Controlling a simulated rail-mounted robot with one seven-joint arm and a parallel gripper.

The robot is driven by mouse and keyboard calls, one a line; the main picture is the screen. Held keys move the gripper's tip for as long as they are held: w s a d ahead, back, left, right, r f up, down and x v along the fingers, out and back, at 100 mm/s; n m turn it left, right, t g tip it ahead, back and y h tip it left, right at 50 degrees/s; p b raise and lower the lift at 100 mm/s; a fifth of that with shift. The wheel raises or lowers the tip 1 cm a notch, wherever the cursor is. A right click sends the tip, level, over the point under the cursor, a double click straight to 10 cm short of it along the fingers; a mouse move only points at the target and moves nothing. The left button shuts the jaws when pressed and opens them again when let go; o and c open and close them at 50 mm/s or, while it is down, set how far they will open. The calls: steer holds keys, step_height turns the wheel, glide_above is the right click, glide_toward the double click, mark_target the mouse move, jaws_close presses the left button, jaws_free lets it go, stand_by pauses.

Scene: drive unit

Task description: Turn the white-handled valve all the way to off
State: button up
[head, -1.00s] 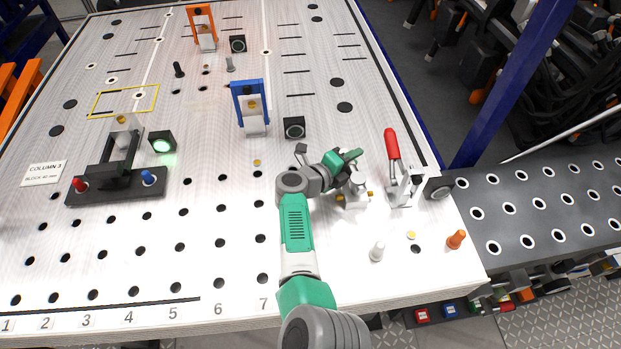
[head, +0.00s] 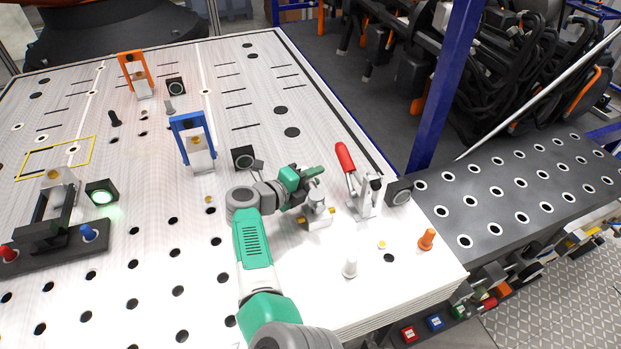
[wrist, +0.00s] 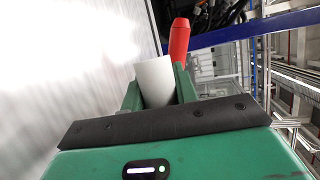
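The valve (head: 316,216) is a small pale body with brass fittings on the white table, left of the red-handled clamp. My gripper (head: 312,176) is just above it, its green fingers pointing to the right. In the wrist view, the white handle (wrist: 154,82) stands between the two green fingers of my gripper (wrist: 157,85), which appear to touch it on both sides. In the head view the handle is largely hidden by the fingers, so its angle is hard to tell.
A clamp with a red handle (head: 345,157) stands close to the right of the valve. A white peg (head: 350,268) and an orange peg (head: 427,239) stand nearer the front edge. A blue frame (head: 192,140) is to the left. The table front is mostly clear.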

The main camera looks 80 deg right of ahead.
steer(key=o, duration=0.4)
steer(key=shift+s+d, duration=0.1)
steer(key=shift+s, duration=0.05)
steer(key=v, duration=0.8)
steer(key=shift+p, duration=0.35)
